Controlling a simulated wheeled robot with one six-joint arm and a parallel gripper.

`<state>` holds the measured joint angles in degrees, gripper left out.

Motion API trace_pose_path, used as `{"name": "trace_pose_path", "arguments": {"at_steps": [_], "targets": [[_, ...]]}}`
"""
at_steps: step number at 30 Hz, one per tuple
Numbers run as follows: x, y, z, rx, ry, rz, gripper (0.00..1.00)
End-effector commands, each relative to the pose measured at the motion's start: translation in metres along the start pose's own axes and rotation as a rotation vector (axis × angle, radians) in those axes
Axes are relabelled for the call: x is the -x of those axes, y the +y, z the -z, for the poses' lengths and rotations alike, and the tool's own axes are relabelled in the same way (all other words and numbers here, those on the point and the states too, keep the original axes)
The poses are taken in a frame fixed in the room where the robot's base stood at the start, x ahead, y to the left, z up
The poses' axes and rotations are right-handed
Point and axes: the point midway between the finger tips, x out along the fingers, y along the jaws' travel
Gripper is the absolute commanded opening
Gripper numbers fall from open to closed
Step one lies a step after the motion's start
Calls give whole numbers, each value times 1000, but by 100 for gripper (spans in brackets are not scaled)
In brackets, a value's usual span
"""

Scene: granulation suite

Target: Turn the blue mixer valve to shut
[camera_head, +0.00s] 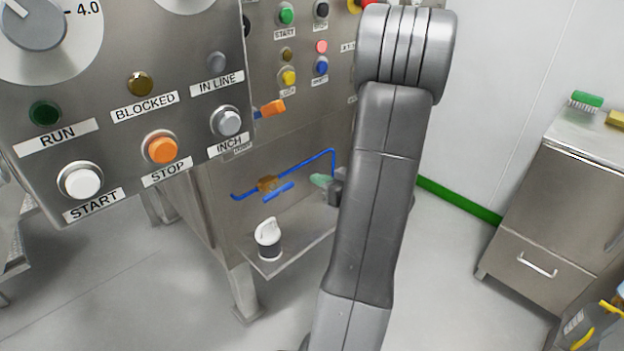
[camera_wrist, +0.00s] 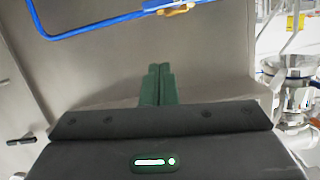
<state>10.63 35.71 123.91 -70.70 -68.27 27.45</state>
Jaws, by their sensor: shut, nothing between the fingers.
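The blue mixer valve has a brass body (camera_head: 268,184) on a thin blue pipe (camera_head: 318,157) on the front of the steel cabinet. Its blue lever (camera_head: 279,193) lies roughly along the pipe, just in front of the body. In the wrist view the valve (camera_wrist: 178,9) is at the top edge, partly cut off. My gripper (camera_head: 320,181) is to the right of the lever, apart from it. Its green fingers (camera_wrist: 158,84) are together and empty, pointing toward the panel below the pipe. My arm hides part of the cabinet's right side.
A small steel shelf (camera_head: 293,258) below the valve carries a white-and-black container (camera_head: 268,240). A control panel (camera_head: 110,120) with a dial and buttons fills the upper left. An orange lever (camera_head: 272,108) sticks out above the pipe. A steel cabinet (camera_head: 560,205) stands at right; floor between is clear.

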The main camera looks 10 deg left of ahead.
Motion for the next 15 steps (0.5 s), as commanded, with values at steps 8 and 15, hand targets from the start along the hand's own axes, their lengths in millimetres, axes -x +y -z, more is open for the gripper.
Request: {"name": "trace_pose_path", "arguments": {"at_steps": [8, 15], "targets": [[-33, -1, -2, 4, 0, 5, 0], [-77, -2, -2, 4, 0, 5, 0]]}}
